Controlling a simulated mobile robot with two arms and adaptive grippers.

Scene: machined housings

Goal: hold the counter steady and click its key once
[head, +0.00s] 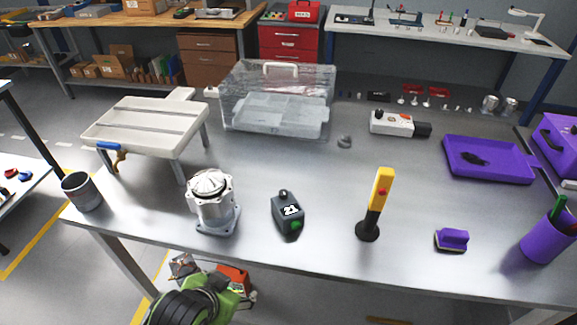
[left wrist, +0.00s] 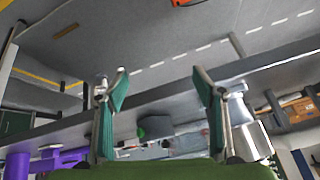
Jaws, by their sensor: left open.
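The counter (head: 288,212) is a small dark grey box with a white "21" display, standing on the metal bench near its front edge. A green button (head: 296,225) shows on its front and a dark round knob (head: 283,193) on top; I cannot tell which is the key. My left gripper (head: 210,277) is low at the bottom, in front of the bench edge, left of the counter and apart from it. In the left wrist view its green-padded fingers (left wrist: 162,92) are spread and empty, with a dark block, probably the counter (left wrist: 155,127), beyond. My right gripper is not in view.
A silver machined housing (head: 212,203) stands left of the counter. A yellow-and-black upright tool (head: 379,200) stands to its right, then a purple brush-like block (head: 452,240). A clear case (head: 277,100) is behind. The bench around the counter is clear.

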